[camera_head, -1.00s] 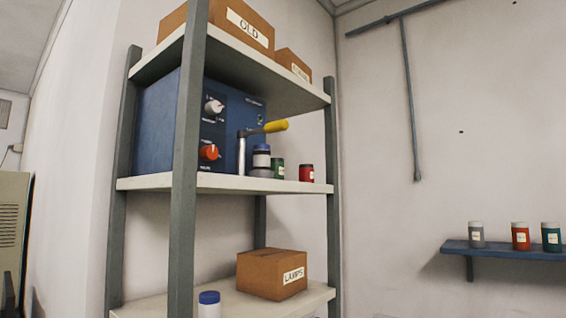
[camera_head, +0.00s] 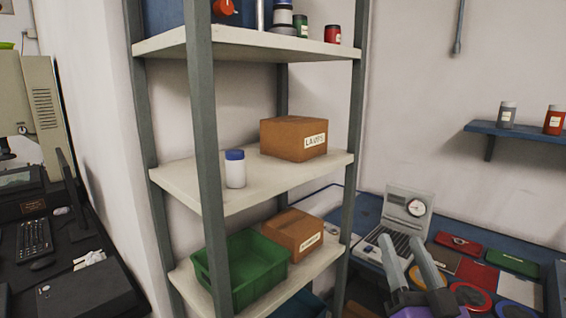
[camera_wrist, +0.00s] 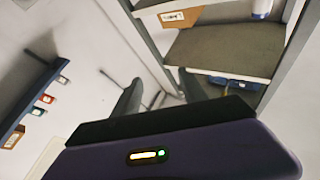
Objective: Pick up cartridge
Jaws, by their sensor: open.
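A white cylinder with a blue cap (camera_head: 235,170) stands upright on the middle shelf, near its left front; I cannot tell whether it is the cartridge. A white container is partly visible at the top of the wrist view (camera_wrist: 262,8). A similar blue-capped jar (camera_head: 282,16), a green jar (camera_head: 301,27) and a red jar (camera_head: 332,35) stand on the shelf above. My gripper (camera_head: 403,246) is low at the right, in front of the workbench and apart from the shelves. Its two fingers are spread, with nothing between them; they also show in the wrist view (camera_wrist: 160,92).
Grey posts (camera_head: 205,130) frame the shelves. A green crate (camera_head: 240,272) and another box (camera_head: 300,233) fill the lower shelf. A workbench at right holds a gauge case (camera_head: 408,210) and coloured items.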

